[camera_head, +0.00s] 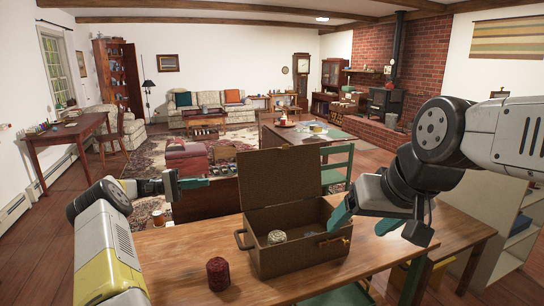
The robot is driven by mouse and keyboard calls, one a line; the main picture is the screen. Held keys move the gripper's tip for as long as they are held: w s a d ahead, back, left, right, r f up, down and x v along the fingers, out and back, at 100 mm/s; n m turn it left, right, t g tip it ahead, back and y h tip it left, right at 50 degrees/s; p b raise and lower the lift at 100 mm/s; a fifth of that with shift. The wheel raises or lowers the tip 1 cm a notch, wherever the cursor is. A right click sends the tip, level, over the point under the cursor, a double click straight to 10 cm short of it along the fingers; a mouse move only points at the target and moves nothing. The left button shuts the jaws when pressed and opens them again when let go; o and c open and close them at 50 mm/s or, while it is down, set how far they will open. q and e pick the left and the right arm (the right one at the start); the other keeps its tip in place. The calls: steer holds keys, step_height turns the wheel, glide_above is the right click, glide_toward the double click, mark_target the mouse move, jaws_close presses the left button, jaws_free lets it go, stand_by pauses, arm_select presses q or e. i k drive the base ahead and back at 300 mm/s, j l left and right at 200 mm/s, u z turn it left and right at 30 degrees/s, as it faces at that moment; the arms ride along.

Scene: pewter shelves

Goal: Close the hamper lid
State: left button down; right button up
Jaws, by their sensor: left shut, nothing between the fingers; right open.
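The brown hamper (290,257) stands on the wooden table in the head view. Its lid (279,178) is open and stands upright at the back. A small whitish round object (277,237) lies inside it. My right gripper (363,221) is open at the hamper's right side, one teal finger close to the right wall; I cannot tell whether it touches. My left gripper (203,183) is shut and empty, to the left of the lid and apart from it.
A dark red, candle-like object (217,273) stands on the wooden table (180,264) left of the hamper. A green chair (338,166) stands behind the table on the right. A light shelf unit (478,230) is at the far right. The table's left part is mostly clear.

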mark_target(286, 173)
steer(key=i+l, duration=0.3)
steer(key=i, duration=0.15)
steer(key=i+l, duration=0.3)
steer(key=i, duration=0.15)
